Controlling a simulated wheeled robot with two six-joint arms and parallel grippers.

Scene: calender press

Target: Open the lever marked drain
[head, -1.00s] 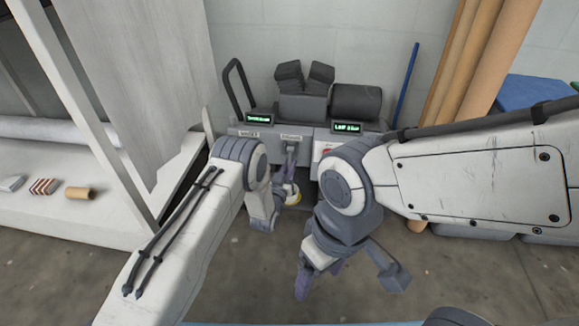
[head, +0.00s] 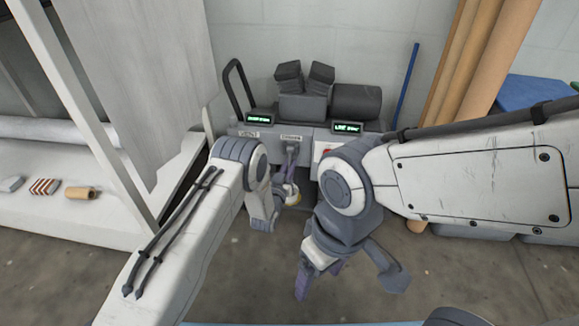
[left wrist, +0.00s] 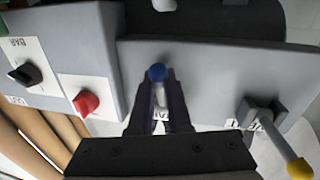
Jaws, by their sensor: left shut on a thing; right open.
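The lever under the drain label (head: 291,137) is on the front of the grey machine. In the left wrist view its blue-tipped handle (left wrist: 157,73) sits between the fingers of my left gripper (left wrist: 160,98), which is shut on it. In the head view this gripper (head: 289,177) is low in front of the panel, partly hidden by my arm. The fingers cover most of the drain label in the wrist view. My right gripper (head: 305,279) is open and empty, pointing down in front of the machine, apart from it.
A yellow-tipped lever (left wrist: 278,142) stands beside the held one, by the vent label (head: 248,134). A red knob (left wrist: 86,102) and a black knob (left wrist: 25,73) are on the panel's other side. A white shelf (head: 110,215) stands at left, tall rolls (head: 467,75) at right.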

